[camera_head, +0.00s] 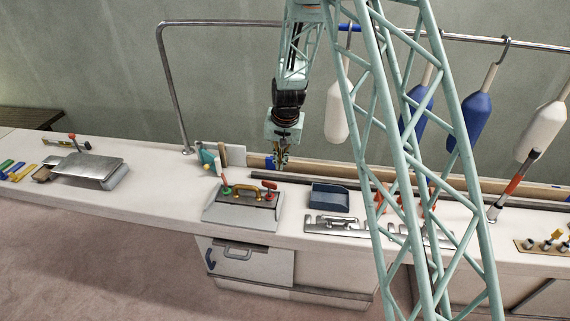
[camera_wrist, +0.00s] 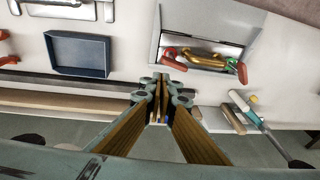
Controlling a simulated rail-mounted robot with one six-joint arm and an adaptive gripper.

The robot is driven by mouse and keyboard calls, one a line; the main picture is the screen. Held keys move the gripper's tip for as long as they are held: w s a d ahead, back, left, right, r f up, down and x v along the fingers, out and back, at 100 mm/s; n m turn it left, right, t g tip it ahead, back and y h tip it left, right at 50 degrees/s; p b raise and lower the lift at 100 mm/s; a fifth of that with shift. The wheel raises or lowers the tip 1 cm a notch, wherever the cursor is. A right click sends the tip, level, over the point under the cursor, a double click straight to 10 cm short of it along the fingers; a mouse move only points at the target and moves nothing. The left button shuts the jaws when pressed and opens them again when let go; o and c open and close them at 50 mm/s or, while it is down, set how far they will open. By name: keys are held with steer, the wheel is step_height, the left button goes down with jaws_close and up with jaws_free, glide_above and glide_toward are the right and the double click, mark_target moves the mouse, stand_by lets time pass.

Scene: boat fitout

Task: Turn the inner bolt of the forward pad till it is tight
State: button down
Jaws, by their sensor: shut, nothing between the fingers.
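My gripper (camera_head: 281,163) hangs over the back edge of the white counter, behind the grey panel with the yellow handle. In the wrist view its fingers (camera_wrist: 160,100) are together with nothing between them. A flat metal plate with raised fittings (camera_head: 335,226) lies near the counter's front edge, right of the gripper and apart from it. Part of it shows at the top left of the wrist view (camera_wrist: 65,8). I cannot tell from these frames which piece is the forward pad, and its inner bolt is not distinguishable. My lattice column hides part of the right side.
The grey panel (camera_head: 236,216) carries a yellow handle (camera_head: 246,192) and red and green knobs. A blue tray (camera_head: 328,198) stands to its right. A metal rail (camera_head: 260,23) with hanging fenders (camera_head: 478,115) runs behind. A board with knobs (camera_head: 548,246) lies far right.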

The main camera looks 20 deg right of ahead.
steer(key=shift+w+d+f, duration=0.25)
steer(key=shift+d+f, duration=0.05)
steer(key=shift+f, duration=0.35)
steer(key=shift+f, duration=0.25)
steer(key=b, duration=0.4)
glide_above(270, 189)
steer(key=d, duration=0.4)
steer(key=shift+s+f+x, duration=0.2)
steer(key=shift+s+x, duration=0.75)
steer(key=shift+x, duration=3.35)
steer(key=shift+w+d+f, duration=0.1)
steer(key=shift+d+f, duration=0.05)
steer(key=shift+f, duration=0.25)
steer(key=shift+r, duration=0.2)
steer(key=shift+f, duration=0.1)
